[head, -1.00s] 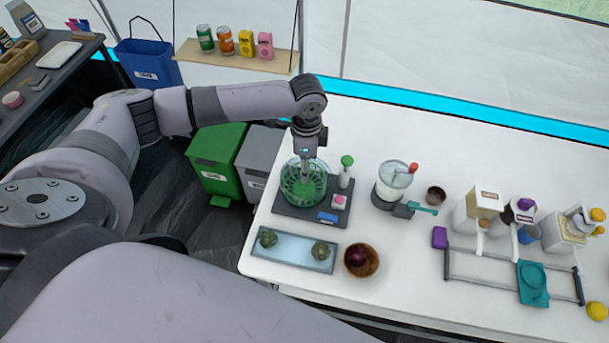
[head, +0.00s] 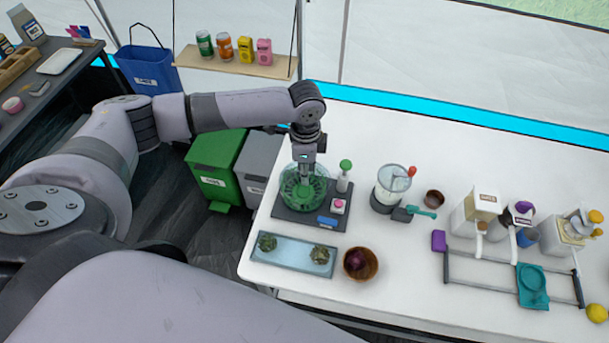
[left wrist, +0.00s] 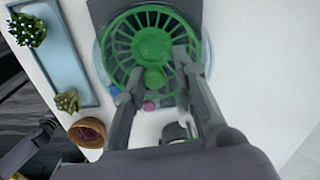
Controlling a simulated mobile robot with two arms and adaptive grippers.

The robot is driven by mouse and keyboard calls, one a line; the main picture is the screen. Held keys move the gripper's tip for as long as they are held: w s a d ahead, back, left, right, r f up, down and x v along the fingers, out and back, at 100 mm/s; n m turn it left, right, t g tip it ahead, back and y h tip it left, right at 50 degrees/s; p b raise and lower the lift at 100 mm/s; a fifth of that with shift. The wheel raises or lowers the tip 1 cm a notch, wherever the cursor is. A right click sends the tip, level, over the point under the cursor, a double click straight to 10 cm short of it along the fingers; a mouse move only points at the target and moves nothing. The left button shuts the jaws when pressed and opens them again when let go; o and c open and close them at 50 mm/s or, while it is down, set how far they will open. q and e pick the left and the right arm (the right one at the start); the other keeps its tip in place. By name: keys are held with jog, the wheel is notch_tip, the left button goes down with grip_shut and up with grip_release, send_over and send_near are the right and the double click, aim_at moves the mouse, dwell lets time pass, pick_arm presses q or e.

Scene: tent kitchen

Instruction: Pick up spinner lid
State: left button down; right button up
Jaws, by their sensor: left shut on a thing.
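The spinner lid (left wrist: 152,42) is a green slotted disc with a round raised hub and a small green knob. It sits on or just over the clear spinner bowl (head: 305,203); I cannot tell whether there is a gap. The bowl stands on a dark base at the left end of the white table. My left gripper (head: 304,170) points down onto the lid from above. In the left wrist view, the left gripper's fingers (left wrist: 158,82) are on either side of the knob, shut on the lid.
A green-topped bottle (head: 345,176), a pink button (head: 338,206) and a blue block (head: 327,221) are close beside the bowl. A blue tray (head: 292,256) and a brown bowl (head: 374,268) are in front. A clear-jar device (head: 391,187) stands to the right. The back of the table is clear.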

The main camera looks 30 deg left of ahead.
pick_arm(q)
jog(key=shift+w+a+r, duration=0.15)
jog(key=shift+w+a, duration=0.35)
jog(key=shift+a, duration=0.05)
jog(key=r, duration=0.2)
jog(key=w+r, duration=0.1)
jog(key=r, duration=0.1)
jog(key=shift+w+a+r+b, duration=0.15)
jog(key=shift+r+b, duration=0.15)
jog(key=shift+r, duration=0.05)
notch_tip(320, 180, up, 13)
jog(key=b, duration=0.1)
jog(key=shift+n+t, duration=0.5)
jog(key=s+f+p, duration=0.1)
jog(key=f, duration=0.4)
jog(key=s+f+p, duration=0.1)
jog(key=f+p, duration=0.1)
jog(key=f, duration=0.2)
jog(key=s+d+f+p, duration=0.1)
jog(key=f, duration=0.4)
jog(key=shift+s+f+p, duration=0.3)
jog(key=shift+s+f, duration=0.05)
jog(key=shift+s, duration=0.05)
jog(key=shift+f, duration=0.9)
jog(key=shift+p, duration=0.3)
jog(key=shift+p, duration=0.8)
